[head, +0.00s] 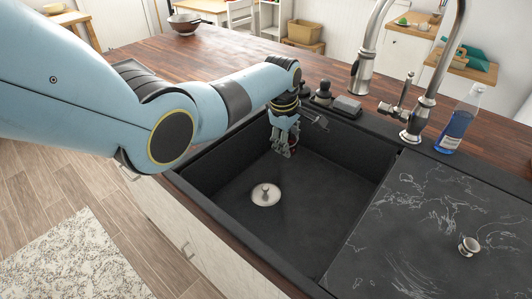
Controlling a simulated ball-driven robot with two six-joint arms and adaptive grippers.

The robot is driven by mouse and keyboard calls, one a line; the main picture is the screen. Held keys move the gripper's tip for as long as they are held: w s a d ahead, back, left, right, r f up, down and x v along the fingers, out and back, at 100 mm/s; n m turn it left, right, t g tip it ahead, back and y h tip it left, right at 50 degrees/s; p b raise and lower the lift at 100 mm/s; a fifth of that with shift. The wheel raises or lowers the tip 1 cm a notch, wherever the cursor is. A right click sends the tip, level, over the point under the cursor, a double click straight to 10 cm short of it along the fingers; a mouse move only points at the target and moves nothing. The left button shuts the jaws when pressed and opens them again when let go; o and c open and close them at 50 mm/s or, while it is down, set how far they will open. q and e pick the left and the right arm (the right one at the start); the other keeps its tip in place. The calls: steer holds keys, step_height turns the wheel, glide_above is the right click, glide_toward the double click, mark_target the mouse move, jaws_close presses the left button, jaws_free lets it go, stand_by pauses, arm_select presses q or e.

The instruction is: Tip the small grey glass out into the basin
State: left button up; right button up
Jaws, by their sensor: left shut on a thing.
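The basin (318,208) is a dark, square sink set in a wooden counter. A round metal drain plug (265,195) sits on its floor. My left gripper (284,152) reaches in from the left and points down inside the far part of the basin, above its floor. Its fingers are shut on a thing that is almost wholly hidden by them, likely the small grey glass. I cannot make out its rim, its tilt or any contents. No other small grey glass shows. My right gripper is not in view.
A tall metal faucet (416,120) stands behind the basin. A blue bottle (458,125) stands right of it. Black fittings (322,92) line the back rim. The basin's middle is clear.

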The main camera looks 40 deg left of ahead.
arm_select(q)
steer(key=shift+s+r+t+p, duration=0.25)
steer(key=shift+s+t+p, duration=0.05)
steer(key=shift+s+p, duration=0.15)
steer(key=shift+s+a+t+p, duration=0.1)
steer(key=shift+s+t+p, duration=0.45)
steer(key=shift+s+t, duration=0.2)
steer(key=s+t+b, duration=0.1)
steer(key=t+b, duration=0.2)
steer(key=b, duration=0.1)
steer(key=s+r+t+b, duration=0.1)
steer(key=t+b, duration=0.2)
steer(key=b, duration=0.1)
steer(key=s+t+b, duration=0.1)
steer(key=t+b, duration=0.2)
steer(key=b, duration=0.2)
steer(key=shift+s+r+h, duration=0.25)
steer(key=shift+r+h, duration=0.05)
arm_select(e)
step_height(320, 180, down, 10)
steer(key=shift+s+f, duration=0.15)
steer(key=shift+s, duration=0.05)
